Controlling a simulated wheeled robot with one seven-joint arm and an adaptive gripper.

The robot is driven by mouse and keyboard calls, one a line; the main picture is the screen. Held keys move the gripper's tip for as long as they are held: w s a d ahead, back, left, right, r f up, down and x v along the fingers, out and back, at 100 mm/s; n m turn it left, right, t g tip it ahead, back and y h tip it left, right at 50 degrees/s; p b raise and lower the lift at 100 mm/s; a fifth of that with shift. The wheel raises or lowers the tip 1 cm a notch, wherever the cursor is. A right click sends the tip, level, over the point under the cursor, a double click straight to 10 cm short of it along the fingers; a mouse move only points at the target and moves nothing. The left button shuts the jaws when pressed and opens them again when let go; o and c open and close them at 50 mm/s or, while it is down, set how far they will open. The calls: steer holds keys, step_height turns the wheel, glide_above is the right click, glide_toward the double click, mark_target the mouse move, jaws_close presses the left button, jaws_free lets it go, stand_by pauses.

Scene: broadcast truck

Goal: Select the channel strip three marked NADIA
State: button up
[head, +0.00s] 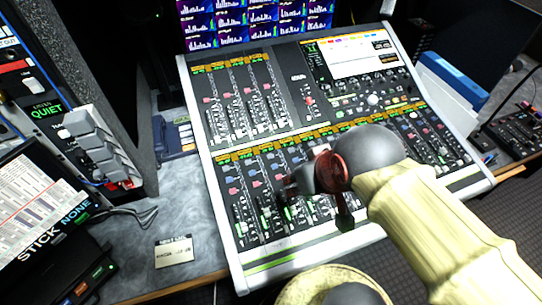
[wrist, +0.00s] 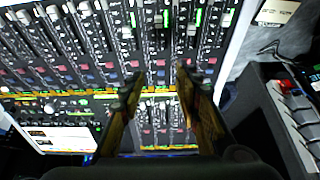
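The mixing console (head: 190,100) fills the middle of the head view, with an upper bank and a long lower bank of channel strips (head: 262,190). Orange labels run along the top of each bank. The lettering is too small to read, so I cannot tell which strip is marked NADIA. My gripper (head: 320,200) hangs over the left-middle part of the lower bank and hides some strips behind it. In the wrist view, my gripper (wrist: 159,74) has its two dark fingers apart, with nothing between them. Strips and faders (wrist: 160,35) show between and beyond the tips. Contact cannot be judged.
A lit screen (head: 360,58) sits at the console's upper right. A small paper card (head: 174,252) lies on the grey desk to the left. Blue binders (head: 452,80) stand right.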

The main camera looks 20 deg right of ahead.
steer(key=shift+c, duration=1.4)
jaws_close()
stand_by(0.4)
